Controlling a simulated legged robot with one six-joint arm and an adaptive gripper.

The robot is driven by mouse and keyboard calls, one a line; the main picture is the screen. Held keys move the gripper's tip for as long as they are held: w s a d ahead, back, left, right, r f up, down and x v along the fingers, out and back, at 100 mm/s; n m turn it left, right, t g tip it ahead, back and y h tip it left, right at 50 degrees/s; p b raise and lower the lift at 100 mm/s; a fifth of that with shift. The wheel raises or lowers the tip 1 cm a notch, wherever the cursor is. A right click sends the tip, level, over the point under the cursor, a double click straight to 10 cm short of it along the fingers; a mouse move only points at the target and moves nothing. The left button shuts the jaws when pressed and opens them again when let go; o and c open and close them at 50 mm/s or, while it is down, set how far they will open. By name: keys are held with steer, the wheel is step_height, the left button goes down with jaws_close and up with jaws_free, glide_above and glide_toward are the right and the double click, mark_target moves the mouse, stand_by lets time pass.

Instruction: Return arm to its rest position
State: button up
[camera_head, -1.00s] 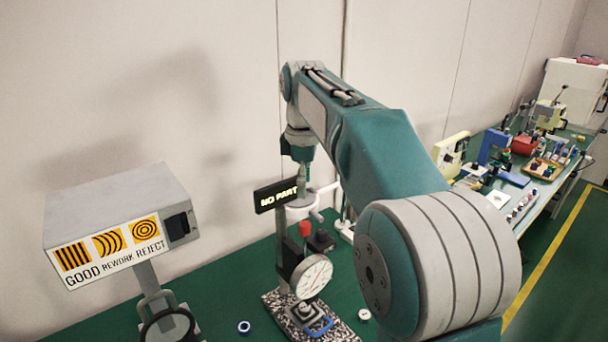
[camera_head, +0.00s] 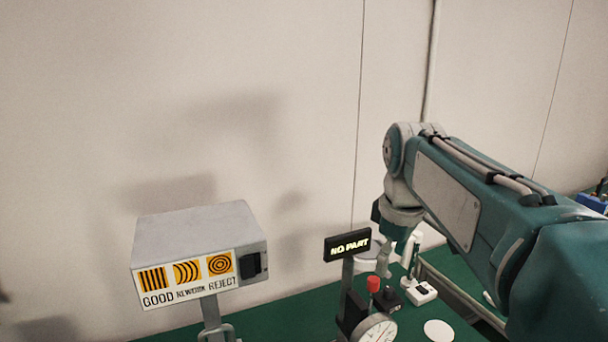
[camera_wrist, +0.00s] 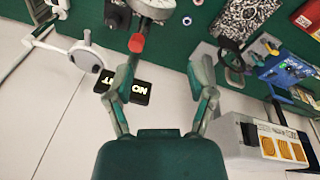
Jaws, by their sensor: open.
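My arm reaches in from the right side of the head view. My gripper (camera_head: 387,262) hangs down over the bench, close behind the black NO PART sign (camera_head: 347,246), with its fingers partly hidden. In the wrist view my gripper (camera_wrist: 163,75) has its two fingers spread apart, with nothing held between them. The NO PART sign (camera_wrist: 140,92) shows behind the left finger, upside down. A red knob (camera_wrist: 137,43) and a dial gauge (camera_wrist: 153,6) lie ahead of the fingertips.
A grey box with GOOD, REWORK and REJECT symbols (camera_head: 200,255) stands left on a post. The dial gauge (camera_head: 376,329) is cut off at the bottom. A white stand (camera_head: 416,285) and a pale disc (camera_head: 438,331) are right of it. A plain wall is behind.

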steer(key=s+f+m+t, duration=0.2)
steer(key=s+f+m, duration=0.2)
steer(key=s, duration=0.5)
steer(key=s+f+m+t, duration=0.1)
steer(key=s+f+m, duration=0.4)
steer(key=s+f, duration=0.3)
steer(key=shift+s+t, duration=0.4)
steer(key=shift+s, duration=0.05)
steer(key=shift+c, duration=0.3)
stand_by(0.6)
